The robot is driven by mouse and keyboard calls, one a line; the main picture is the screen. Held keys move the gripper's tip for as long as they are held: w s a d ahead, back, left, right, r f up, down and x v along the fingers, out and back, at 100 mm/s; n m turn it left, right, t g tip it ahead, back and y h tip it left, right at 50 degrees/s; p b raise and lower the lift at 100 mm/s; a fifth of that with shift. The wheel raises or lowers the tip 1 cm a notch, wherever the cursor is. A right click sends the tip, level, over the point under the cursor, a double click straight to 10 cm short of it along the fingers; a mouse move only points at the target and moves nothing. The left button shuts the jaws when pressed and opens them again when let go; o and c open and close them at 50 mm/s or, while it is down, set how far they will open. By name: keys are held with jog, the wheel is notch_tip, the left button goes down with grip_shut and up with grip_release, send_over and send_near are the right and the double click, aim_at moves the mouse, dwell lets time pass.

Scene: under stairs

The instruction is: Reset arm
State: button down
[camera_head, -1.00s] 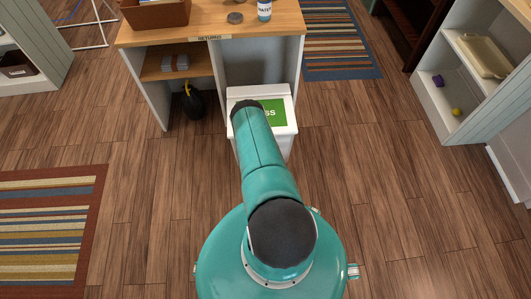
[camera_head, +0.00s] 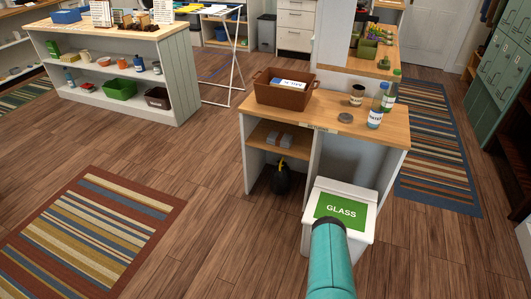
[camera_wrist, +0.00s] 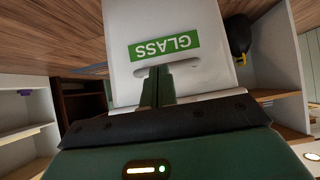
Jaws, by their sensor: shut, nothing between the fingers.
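My teal arm reaches up from the bottom of the head view, and its gripper is hidden from that camera. In the wrist view my gripper (camera_wrist: 157,80) shows with its dark green fingers together and nothing between them. The fingers point toward the white bin with the green GLASS label (camera_wrist: 165,46), which appears upside down there. In the head view the bin's label (camera_head: 341,211) faces up, just beyond my arm. I cannot tell whether the fingers touch the bin.
A wooden-topped desk (camera_head: 300,118) stands behind the bin, with a brown basket (camera_head: 284,90), bottles (camera_head: 376,106) and a jar on it. A black object (camera_head: 282,180) sits under the desk. A striped rug (camera_head: 90,235) lies left on open wood floor. Shelves stand at back left.

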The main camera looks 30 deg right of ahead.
jog(key=w+d+r+n+y, duration=0.1)
jog(key=w+r+y, duration=0.1)
jog(key=w+r, duration=1.85)
jog(key=w+a+r+n+y, duration=0.15)
jog(key=a+r, duration=0.25)
jog(key=r, duration=0.5)
jog(key=w+a+r, duration=0.2)
jog(key=a+r, duration=0.1)
jog(key=r, duration=0.7)
jog(key=w+a+r+n, duration=0.15)
jog(key=a+r, duration=0.25)
jog(key=r, duration=0.5)
jog(key=s+a+r+n+y, duration=0.1)
jog(key=s+a+r, duration=0.3)
jog(key=a+r, duration=0.5)
jog(key=s+a+r+n+y, duration=0.15)
jog(key=s+a+r, duration=0.4)
jog(key=r, duration=0.65)
jog(key=s+a+r+n, duration=0.1)
jog(key=s+a+r, duration=0.1)
jog(key=s+a, duration=0.2)
jog(key=s+a+r+n+g+y, duration=0.1)
jog(key=s+a+r, duration=0.2)
jog(key=s, duration=0.8)
jog(key=s+a+r+n, duration=0.1)
jog(key=s+a+r, duration=0.2)
jog(key=s+a, duration=0.3)
jog(key=shift+s+y, duration=0.4)
jog(key=shift+s, duration=0.65)
